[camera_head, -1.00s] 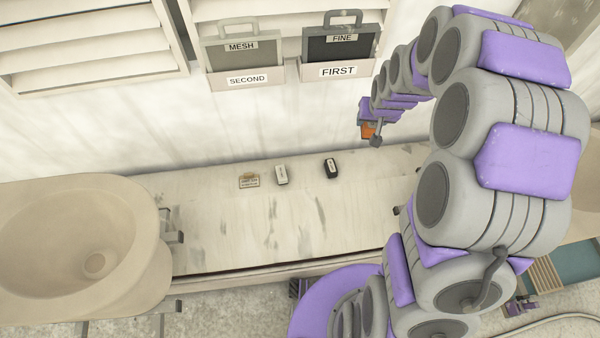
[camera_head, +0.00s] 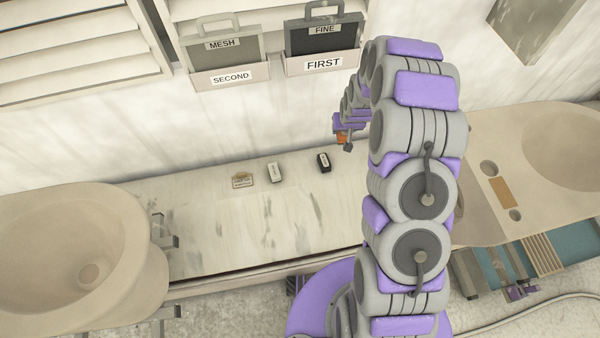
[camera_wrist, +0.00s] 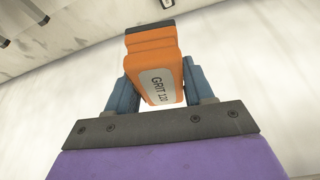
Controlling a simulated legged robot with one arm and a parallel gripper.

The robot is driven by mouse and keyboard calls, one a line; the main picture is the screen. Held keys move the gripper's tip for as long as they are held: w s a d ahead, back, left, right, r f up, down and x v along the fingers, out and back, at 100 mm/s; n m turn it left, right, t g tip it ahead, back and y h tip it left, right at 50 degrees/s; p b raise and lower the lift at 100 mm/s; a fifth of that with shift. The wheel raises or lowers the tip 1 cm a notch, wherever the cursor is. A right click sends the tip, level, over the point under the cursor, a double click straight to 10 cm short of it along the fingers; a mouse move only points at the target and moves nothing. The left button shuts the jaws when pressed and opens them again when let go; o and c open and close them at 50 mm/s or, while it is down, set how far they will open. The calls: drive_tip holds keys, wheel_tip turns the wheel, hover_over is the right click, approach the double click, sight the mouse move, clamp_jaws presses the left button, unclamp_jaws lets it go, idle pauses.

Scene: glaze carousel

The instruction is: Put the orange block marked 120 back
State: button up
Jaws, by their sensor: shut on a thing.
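The orange block (camera_wrist: 158,58) with a white label reading GRIT 120 sits between the blue fingers of my gripper (camera_wrist: 160,85) in the wrist view. My gripper is shut on it, and the block has a dark strip at its far end. In the head view a small part of the orange block (camera_head: 341,139) shows at the end of my arm. My gripper (camera_head: 345,142) is in the air to the right of the black block, near the wall; my arm hides part of the counter there.
On the counter (camera_head: 215,225) lie a small tan tag (camera_head: 242,181), a white block (camera_head: 275,172) and a black block (camera_head: 323,162). Wall holders labelled SECOND (camera_head: 231,78) and FIRST (camera_head: 322,64) hold framed screens. Basins stand left (camera_head: 60,240) and right (camera_head: 565,145). The counter's front middle is clear.

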drive_tip(key=s+a+f+n+b, duration=0.1)
drive_tip(key=s+a+f, duration=0.15)
drive_tip(key=f, duration=1.45)
drive_tip(key=s+a+f+b, duration=0.2)
drive_tip(key=a+f, duration=0.1)
drive_tip(key=f, duration=1.4)
drive_tip(key=shift+n, duration=0.3)
drive_tip(key=w+a+b, duration=0.1)
drive_tip(key=w+a, duration=0.2)
drive_tip(key=w+a+f+b, duration=0.1)
drive_tip(key=w+a, duration=0.3)
drive_tip(key=w+a+f+b, duration=0.1)
drive_tip(key=w+a, duration=0.2)
drive_tip(key=w, duration=0.1)
drive_tip(key=shift+w+a+b, duration=0.15)
drive_tip(key=shift+w+b, duration=0.05)
drive_tip(key=shift+b, duration=0.15)
wheel_tip(320, 180, down, 4)
drive_tip(key=shift+r+b, duration=0.2)
drive_tip(key=shift+b, duration=0.6)
drive_tip(key=o, duration=1)
drive_tip(key=shift+r, duration=0.1)
drive_tip(key=p+v, duration=0.3)
drive_tip(key=v, duration=0.9)
drive_tip(key=shift+d, duration=0.25)
